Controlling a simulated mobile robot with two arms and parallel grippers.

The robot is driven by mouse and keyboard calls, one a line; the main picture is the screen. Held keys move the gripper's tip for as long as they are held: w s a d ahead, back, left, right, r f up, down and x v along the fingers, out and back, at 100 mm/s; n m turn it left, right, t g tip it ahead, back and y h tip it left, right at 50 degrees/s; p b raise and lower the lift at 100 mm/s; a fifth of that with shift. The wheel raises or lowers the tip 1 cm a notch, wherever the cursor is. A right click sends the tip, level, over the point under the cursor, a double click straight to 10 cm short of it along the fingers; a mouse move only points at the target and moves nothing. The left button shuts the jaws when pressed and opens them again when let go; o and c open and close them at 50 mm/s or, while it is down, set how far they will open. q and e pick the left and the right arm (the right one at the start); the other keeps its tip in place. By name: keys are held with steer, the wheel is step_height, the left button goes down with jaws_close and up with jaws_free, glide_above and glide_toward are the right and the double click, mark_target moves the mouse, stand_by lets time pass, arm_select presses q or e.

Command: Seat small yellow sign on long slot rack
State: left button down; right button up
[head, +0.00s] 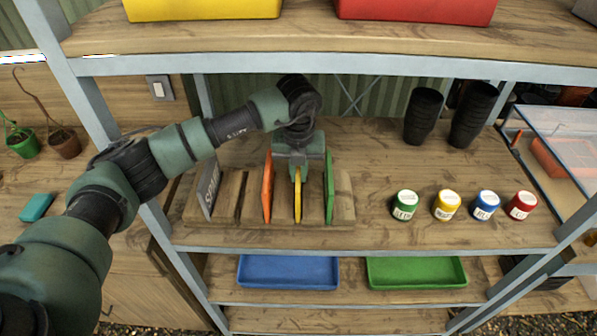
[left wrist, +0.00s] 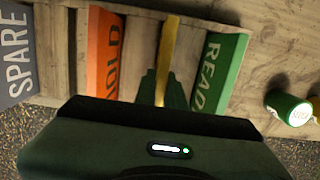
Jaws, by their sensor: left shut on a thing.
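The small yellow sign (head: 298,198) is upright and edge-on between the fingers of my left gripper (head: 298,174). It also shows in the left wrist view (left wrist: 168,55), with the fingers shut on it. The long slot rack (head: 235,222) lies on the middle shelf. The yellow sign is at the rack between an orange sign (head: 267,187) and a green sign (head: 330,188), apart from both. A grey sign marked SPARE (head: 209,190) stands at the rack's left end. I cannot tell whether the yellow sign's lower edge is fully down in a slot. My right gripper is out of view.
Several lidded jars, including a green one (head: 404,205) and a yellow one (head: 446,205), stand right of the rack. Black pot stacks (head: 423,115) stand behind them. A blue tray (head: 288,271) and a green tray (head: 416,272) are on the shelf below. An upper shelf (head: 330,40) overhangs.

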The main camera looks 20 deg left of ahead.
arm_select(q)
steer(key=shift+f, duration=0.1)
steer(key=c, duration=1.4)
jaws_free()
steer(key=shift+r+b, duration=0.4)
steer(key=r, duration=0.2)
steer(key=r+b, duration=0.1)
steer(key=r, duration=0.1)
steer(key=r+b, duration=0.1)
steer(key=r, duration=0.1)
steer(key=shift+s+d+r, duration=0.15)
steer(key=shift+s, duration=0.25)
steer(key=shift+s+r, duration=0.1)
steer(key=shift+r, duration=0.25)
